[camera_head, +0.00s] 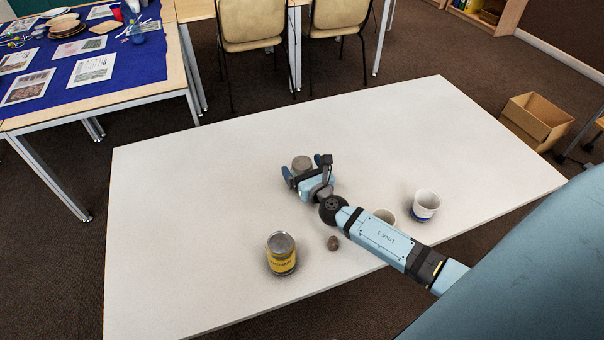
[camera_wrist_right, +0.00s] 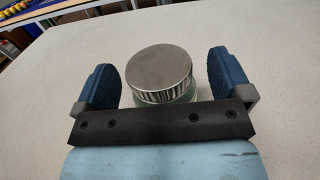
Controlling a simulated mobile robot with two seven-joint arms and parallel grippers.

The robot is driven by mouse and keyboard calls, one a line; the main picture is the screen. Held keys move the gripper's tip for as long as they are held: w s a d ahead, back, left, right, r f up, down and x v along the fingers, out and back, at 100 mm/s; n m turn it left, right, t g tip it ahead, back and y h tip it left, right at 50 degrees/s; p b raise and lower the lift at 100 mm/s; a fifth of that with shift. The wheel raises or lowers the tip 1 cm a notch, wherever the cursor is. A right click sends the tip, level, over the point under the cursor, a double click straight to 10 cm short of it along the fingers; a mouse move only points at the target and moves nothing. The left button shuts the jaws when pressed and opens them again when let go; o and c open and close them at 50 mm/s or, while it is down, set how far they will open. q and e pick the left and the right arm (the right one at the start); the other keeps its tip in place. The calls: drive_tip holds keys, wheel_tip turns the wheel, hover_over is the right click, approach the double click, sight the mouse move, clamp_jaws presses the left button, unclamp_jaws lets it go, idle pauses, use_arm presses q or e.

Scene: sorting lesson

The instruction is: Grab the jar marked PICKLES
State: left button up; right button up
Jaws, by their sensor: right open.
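A jar with a grey metal lid (camera_head: 302,163) stands upright on the white table (camera_head: 200,170). In the right wrist view the lid (camera_wrist_right: 160,70) has a ribbed edge, with a little green below it; no label shows there, so I cannot read a marking. My right gripper (camera_head: 306,171) is open at the jar, its two blue fingers (camera_wrist_right: 163,80) on either side with gaps to the lid. The jar's lower part is hidden by the gripper. My left gripper is not in view.
A yellow-labelled can (camera_head: 281,258) and a small brown lump (camera_head: 333,243) sit near the front edge. A white and blue cup (camera_head: 426,203) stands at right; another cup (camera_head: 384,214) is partly behind my right arm. The table's left and back are clear.

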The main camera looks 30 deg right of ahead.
drive_tip(key=shift+w, duration=0.2)
drive_tip(key=c, duration=1.1)
